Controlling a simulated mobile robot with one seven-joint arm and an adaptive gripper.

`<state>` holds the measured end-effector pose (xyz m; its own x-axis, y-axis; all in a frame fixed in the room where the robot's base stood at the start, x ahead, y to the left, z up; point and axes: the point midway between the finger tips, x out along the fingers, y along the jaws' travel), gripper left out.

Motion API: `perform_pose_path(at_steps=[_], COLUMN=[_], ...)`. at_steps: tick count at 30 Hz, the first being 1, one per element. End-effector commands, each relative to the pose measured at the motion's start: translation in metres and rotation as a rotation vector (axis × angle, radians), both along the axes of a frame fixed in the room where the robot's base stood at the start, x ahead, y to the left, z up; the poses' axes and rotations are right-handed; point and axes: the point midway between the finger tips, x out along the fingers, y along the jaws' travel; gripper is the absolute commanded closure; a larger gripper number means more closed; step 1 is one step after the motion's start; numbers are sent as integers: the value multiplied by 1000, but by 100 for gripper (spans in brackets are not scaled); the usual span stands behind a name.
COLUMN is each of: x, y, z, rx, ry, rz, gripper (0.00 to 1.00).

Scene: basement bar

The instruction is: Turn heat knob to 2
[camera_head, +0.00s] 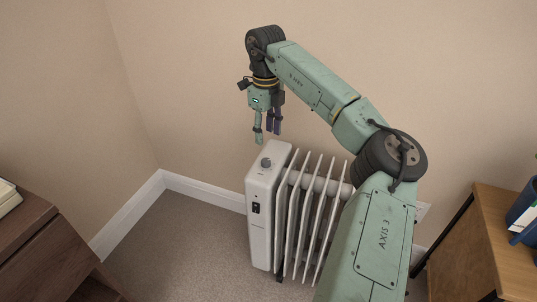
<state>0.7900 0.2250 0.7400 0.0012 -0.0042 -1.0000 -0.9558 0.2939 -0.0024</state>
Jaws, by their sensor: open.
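A white oil-filled radiator heater (259,225) stands upright on the carpet near the wall, with its fins to the right of the control panel. A grey heat knob (266,163) sits on the top of its control housing. The number markings around the knob are too small to read. A dark switch (256,208) is on the front panel. My gripper (267,138) is open and points down above the knob, apart from it, with nothing between its fingers.
A dark brown wooden cabinet (35,250) stands at the lower left with a pale object on top. A wooden table (480,245) holding a blue item (522,215) is at the right. The wall lies close behind the heater. Carpet to its left is clear.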

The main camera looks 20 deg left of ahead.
Motion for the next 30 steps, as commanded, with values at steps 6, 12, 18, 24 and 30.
perform_pose_path(at_steps=[6, 12, 18, 24, 30], x=[-1, -1, -1, -1, -1], y=[0, 1, 1, 1, 1], z=[-42, -76, -94, -97, -97], rx=[2, 4, 3, 3, 4], ry=[4, 3, 1, 1, 1], rz=[2, 3, 3, 3, 3], gripper=[55, 55, 55, 55, 61])
